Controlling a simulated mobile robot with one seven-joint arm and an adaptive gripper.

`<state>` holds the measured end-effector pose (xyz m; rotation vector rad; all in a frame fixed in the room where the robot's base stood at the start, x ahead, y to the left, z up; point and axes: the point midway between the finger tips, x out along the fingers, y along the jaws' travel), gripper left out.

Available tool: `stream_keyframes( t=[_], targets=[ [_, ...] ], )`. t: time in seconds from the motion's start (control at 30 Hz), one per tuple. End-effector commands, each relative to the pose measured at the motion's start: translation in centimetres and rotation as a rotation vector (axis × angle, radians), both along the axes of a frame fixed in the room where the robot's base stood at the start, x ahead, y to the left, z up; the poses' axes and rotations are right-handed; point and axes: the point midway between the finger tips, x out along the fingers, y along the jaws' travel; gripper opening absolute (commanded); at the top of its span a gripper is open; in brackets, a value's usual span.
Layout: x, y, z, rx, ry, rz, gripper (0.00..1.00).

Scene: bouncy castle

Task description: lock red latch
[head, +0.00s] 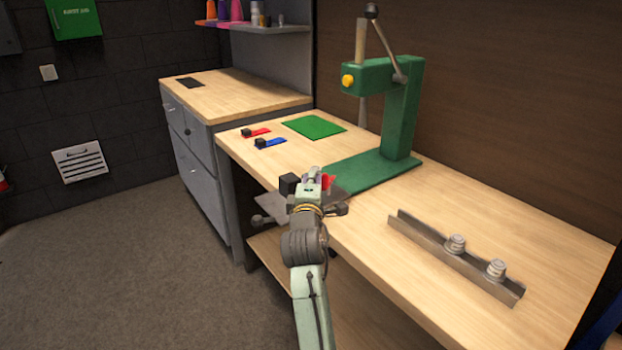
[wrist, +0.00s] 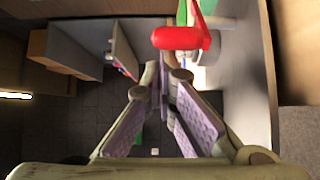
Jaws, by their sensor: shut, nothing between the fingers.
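A red handle with a rounded end (wrist: 178,38) shows in the wrist view, just past my fingertips. A red part (head: 328,181) also shows beside my gripper in the head view, largely hidden by it. I take this as the red latch; how far it is turned I cannot tell. My gripper (head: 312,178) is shut and empty at the front edge of the workbench, and its fingers (wrist: 166,82) show in the wrist view. The handle lies beyond the tips in the wrist view; whether they touch is not clear.
The green press (head: 400,115) stands behind my gripper on the workbench (head: 375,262). A metal channel (head: 450,256) with two round pieces lies to the right. A small red piece (head: 258,132), a blue piece (head: 271,142) and a green mat (head: 314,127) lie at the far left.

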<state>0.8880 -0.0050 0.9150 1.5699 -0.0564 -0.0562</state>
Motion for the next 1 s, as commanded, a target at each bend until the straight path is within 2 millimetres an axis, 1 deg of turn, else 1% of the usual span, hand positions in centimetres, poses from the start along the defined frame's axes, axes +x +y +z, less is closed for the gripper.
stream_keyframes(
  t=[0.53,0.87,0.9,1.0],
  targets=[
    [-0.4,-0.4,0.0,0.0,0.0,0.0,0.0],
    [-1.0,-1.3,0.0,0.0,0.0,-0.002,0.0],
    [-1.1,-1.7,-0.1,0.002,-0.001,0.019,0.0],
    [-1.3,-2.2,-0.1,0.003,-0.002,0.096,0.0]
  ],
)
